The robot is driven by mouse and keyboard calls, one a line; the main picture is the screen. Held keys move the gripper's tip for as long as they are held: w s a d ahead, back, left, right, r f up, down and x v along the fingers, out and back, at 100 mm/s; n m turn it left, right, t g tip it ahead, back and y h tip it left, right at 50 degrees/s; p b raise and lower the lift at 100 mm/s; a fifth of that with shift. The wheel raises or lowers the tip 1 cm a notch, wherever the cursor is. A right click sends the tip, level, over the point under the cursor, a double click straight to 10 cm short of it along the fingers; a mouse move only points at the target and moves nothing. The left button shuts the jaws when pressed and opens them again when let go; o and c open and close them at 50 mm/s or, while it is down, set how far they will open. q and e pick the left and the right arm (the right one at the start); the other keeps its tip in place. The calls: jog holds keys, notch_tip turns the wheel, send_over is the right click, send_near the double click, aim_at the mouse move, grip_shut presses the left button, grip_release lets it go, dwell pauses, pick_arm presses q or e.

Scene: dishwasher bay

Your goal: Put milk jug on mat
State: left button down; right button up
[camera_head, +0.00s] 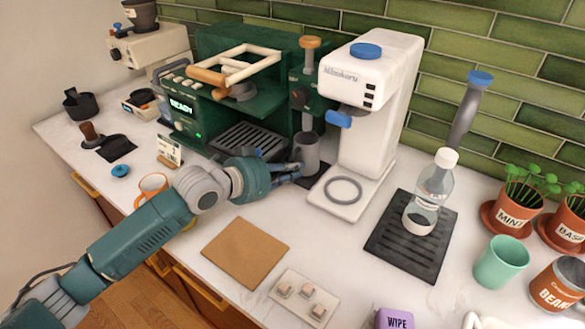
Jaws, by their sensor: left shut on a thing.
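The milk jug (307,150) looks like a grey cylinder and stands upright beside the green coffee machine, left of the white machine. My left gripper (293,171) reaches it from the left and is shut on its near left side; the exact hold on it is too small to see. A dark patch shows under the jug. A flat brown mat (245,252) lies bare on the counter in front of my left arm. A black ribbed mat (405,250) lies to the right with a clear bottle (432,188) standing on it. My right gripper is not in view.
The green coffee machine (240,105) and the white machine (365,110) stand close around the jug. A small tray with several cubes (304,298) lies right of the brown mat. An orange mug (152,185) stands behind my forearm. A mint-green cup (502,262) is at right.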

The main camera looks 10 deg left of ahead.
pick_arm(q)
jog(key=shift+f, duration=0.25)
dwell(0.7)
jog(key=c, duration=1.6)
grip_release()
jog(key=shift+c, duration=0.2)
jog(key=shift+f, duration=0.15)
jog(key=v, duration=1.2)
